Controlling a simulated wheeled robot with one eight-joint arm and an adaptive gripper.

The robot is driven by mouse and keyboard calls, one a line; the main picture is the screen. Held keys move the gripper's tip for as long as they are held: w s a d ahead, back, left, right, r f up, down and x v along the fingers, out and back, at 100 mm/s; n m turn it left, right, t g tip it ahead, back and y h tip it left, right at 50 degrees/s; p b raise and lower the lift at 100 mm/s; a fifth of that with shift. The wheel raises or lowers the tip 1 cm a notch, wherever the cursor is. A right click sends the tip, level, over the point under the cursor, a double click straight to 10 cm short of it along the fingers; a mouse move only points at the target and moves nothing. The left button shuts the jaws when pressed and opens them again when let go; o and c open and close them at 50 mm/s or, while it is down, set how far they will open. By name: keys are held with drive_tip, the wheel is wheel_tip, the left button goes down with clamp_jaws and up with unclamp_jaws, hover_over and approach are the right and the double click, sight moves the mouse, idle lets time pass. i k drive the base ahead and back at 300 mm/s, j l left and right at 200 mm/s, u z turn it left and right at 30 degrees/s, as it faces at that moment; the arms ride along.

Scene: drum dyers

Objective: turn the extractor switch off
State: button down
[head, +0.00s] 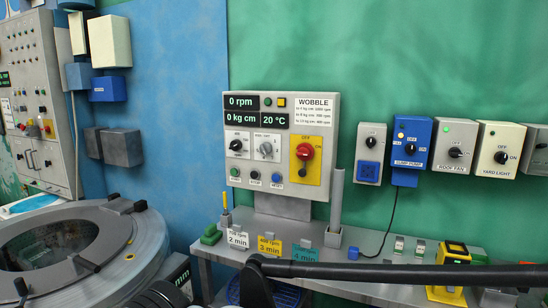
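No label that I can read says extractor. A grey control panel (325,148) on the wall shows 0 rpm, 0 kg cm and 20 °C. It carries a red rotary switch (305,151) on a yellow plate marked OFF at the top. To its right hang several wall switches: a grey box with a black knob and a blue lower part (370,170), the blue sump pump switch (411,142), the grey roof fan switch (455,146) and the cream yard light switch (500,149). Another box (538,150) is cut off at the right edge. I cannot make out my gripper.
A grey shelf (375,245) below holds coloured time cards (270,246), a green block (211,235) and a yellow-black device (453,255). A round steel drum (130,262) stands at lower left. My dark arm crosses the lower right foreground. A cable hangs below the sump pump switch.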

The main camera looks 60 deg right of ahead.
sight(306, 152)
drive_tip(key=l+z, duration=0.25)
drive_tip(key=z, duration=0.25)
drive_tip(key=l+z, duration=0.3)
drive_tip(key=z, duration=0.15)
drive_tip(key=j+z, duration=0.15)
drive_tip(key=z, duration=0.2)
drive_tip(key=j+z, duration=0.1)
drive_tip(key=z, duration=0.25)
drive_tip(key=k+z, duration=0.15)
drive_tip(key=z, duration=0.2)
drive_tip(key=j, duration=0.05)
